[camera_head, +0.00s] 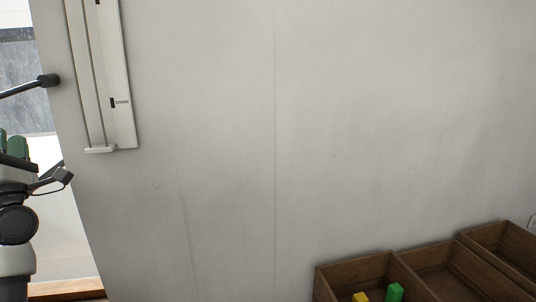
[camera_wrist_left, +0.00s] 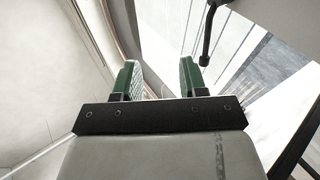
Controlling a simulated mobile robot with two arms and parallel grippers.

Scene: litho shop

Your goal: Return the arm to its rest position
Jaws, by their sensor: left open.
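My left gripper (camera_wrist_left: 158,80) shows in the left wrist view with its two green-padded fingers apart and nothing between them. In the head view the left gripper (camera_head: 17,143) is at the left edge, with part of its green fingers cut off by the frame. It is raised in front of the bright opening beside the wall, away from the wooden bins. My right gripper is not in either view.
A grey wall (camera_head: 300,120) fills most of the head view. A white wall-mounted panel (camera_head: 121,75) hangs at upper left. Wooden bins (camera_head: 405,257) stand at lower right; the leftmost holds a yellow block (camera_head: 360,297) and a green block (camera_head: 394,292).

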